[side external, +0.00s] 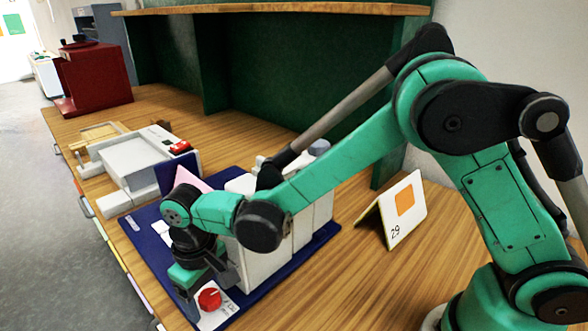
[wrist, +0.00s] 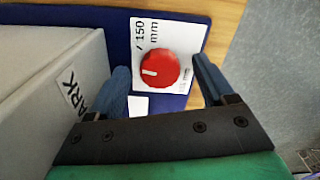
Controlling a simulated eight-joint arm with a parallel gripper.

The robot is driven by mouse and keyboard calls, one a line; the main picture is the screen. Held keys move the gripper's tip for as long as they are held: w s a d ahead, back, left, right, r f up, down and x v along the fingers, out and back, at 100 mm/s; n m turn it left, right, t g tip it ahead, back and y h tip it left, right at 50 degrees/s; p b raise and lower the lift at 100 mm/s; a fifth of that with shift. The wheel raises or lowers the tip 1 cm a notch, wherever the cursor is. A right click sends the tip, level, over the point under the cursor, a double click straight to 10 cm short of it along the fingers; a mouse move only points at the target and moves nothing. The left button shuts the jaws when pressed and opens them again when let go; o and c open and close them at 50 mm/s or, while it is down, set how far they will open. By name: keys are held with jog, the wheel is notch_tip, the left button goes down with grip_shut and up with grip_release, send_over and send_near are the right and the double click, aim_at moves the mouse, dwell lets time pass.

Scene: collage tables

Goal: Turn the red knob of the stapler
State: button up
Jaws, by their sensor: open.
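The red knob (side external: 210,299) is round with a white mark and sits on a white label plate (side external: 222,309) at the front end of the stapler's dark blue base (side external: 325,231). In the wrist view the red knob (wrist: 158,69) lies between and ahead of the fingertips, with its white mark near its left side. My gripper (wrist: 163,82) is open and empty, one finger on each side of the knob, and no contact shows. In the side view my gripper (side external: 208,283) is just above and behind the knob. The stapler's off-white body (side external: 265,258) is partly hidden by my arm.
The off-white body, with partial lettering in the wrist view (wrist: 40,90), stands close at the gripper's left. A numbered card (side external: 392,212) stands on the wooden table (side external: 350,285). A grey and white device (side external: 135,163) and a red machine (side external: 92,75) stand farther back.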

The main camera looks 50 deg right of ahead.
aim_at(209, 296)
grip_shut()
jog(key=m, duration=0.4)
jog(key=shift+m, duration=0.4)
grip_release()
jog(key=shift+r, duration=0.15)
jog(key=shift+r, duration=2.7)
